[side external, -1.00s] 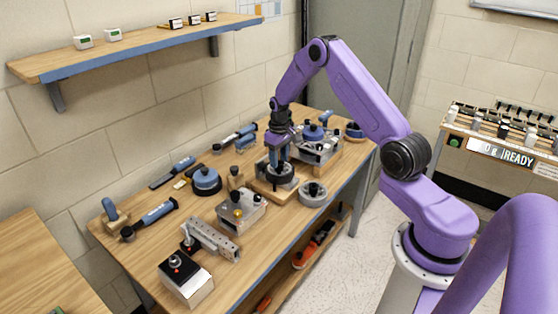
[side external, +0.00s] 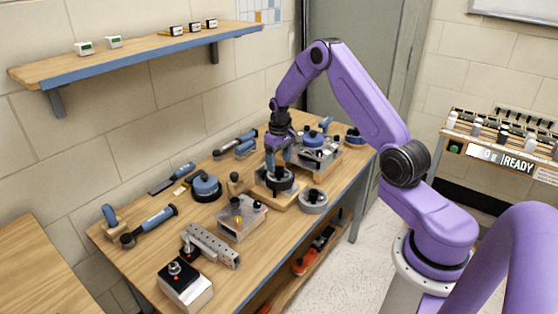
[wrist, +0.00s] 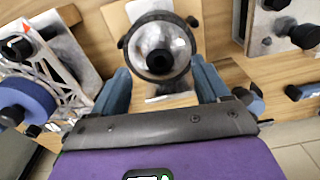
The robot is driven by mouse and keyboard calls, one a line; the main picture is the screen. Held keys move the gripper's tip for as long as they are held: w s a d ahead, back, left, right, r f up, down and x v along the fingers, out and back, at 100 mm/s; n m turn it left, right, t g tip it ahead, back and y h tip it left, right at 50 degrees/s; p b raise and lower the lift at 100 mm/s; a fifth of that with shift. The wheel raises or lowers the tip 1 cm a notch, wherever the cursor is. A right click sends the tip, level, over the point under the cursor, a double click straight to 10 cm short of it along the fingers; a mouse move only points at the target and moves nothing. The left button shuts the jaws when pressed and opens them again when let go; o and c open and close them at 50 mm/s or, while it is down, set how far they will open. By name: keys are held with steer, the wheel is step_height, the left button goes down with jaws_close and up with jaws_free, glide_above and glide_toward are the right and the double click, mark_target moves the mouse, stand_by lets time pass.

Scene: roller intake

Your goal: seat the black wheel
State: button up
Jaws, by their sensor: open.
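The black wheel (side external: 278,181) is a round dark-rimmed piece at a grey metal fixture on a wooden base board (side external: 290,200). In the wrist view a black ring (wrist: 127,42) surrounds a shiny silver face with a black centre. I cannot tell whether the wheel lies fully flat in the fixture. My gripper (side external: 279,160) is open just above it, pointing down. In the wrist view the blue fingers of my gripper (wrist: 160,68) stand apart on either side of the ring's near edge, with nothing visibly clamped between them.
A grey ring-shaped part (side external: 313,200) stands close by on the right. A blue-topped fixture (side external: 314,148) stands behind right. Blue-handled tools line the wall side. The bench's front edge (side external: 330,217) is near.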

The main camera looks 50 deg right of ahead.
step_height(320, 180, up, 11)
steer(key=s+a+r+n, duration=0.35)
steer(key=s+a, duration=0.25)
steer(key=a, duration=0.5)
steer(key=s+a+r+n, duration=0.35)
steer(key=s+a, duration=0.25)
steer(key=a, duration=0.5)
steer(key=s+a+n, duration=0.3)
steer(key=s+n, duration=0.3)
steer(key=s, duration=1.9)
steer(key=shift+a+n, duration=0.15)
steer(key=shift+n, duration=0.15)
